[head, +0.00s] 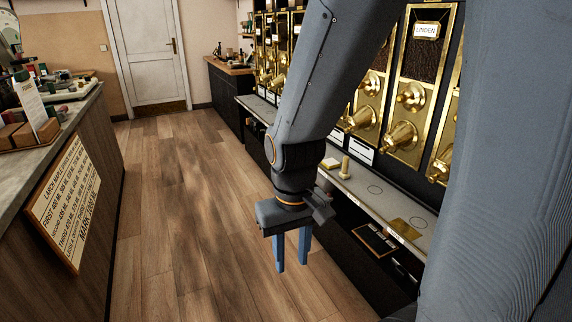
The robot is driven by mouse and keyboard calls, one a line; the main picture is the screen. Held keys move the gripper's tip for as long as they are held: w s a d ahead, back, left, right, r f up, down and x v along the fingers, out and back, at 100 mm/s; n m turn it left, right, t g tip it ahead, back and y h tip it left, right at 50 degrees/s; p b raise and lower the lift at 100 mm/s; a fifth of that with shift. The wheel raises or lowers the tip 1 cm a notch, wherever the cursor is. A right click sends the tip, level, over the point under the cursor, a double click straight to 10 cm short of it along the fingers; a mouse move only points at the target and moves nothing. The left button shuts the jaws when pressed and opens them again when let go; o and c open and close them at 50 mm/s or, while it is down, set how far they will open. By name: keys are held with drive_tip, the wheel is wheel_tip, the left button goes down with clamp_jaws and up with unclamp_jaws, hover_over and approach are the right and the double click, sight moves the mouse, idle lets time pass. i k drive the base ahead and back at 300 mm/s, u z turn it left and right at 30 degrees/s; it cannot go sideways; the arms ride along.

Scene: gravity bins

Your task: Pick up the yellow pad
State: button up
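A small pale yellow block (331,163), which looks like the yellow pad, lies on the narrow grey ledge below the brass dispensers. A short upright tan peg-like object (346,167) stands just right of it. My gripper (292,264) hangs in front of the ledge with its two blue fingers pointing down. The fingers are apart, with only floor showing between them. In the picture the gripper is below and left of the pad, clear of it.
A flat brownish-gold square (408,229) lies nearer on the ledge. Brass bins (405,135) line the wall behind it. A dark tray (376,239) sits below the ledge. A counter with a sign (68,200) stands at left. The wooden floor (185,200) between is clear.

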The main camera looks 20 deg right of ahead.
sight(344, 174)
drive_tip(key=u, duration=0.35)
drive_tip(key=i, duration=1.4)
drive_tip(key=z, duration=0.6)
drive_tip(key=i, duration=0.85)
drive_tip(key=z, duration=1.2)
drive_tip(key=i, duration=0.4)
drive_tip(key=z, duration=0.3)
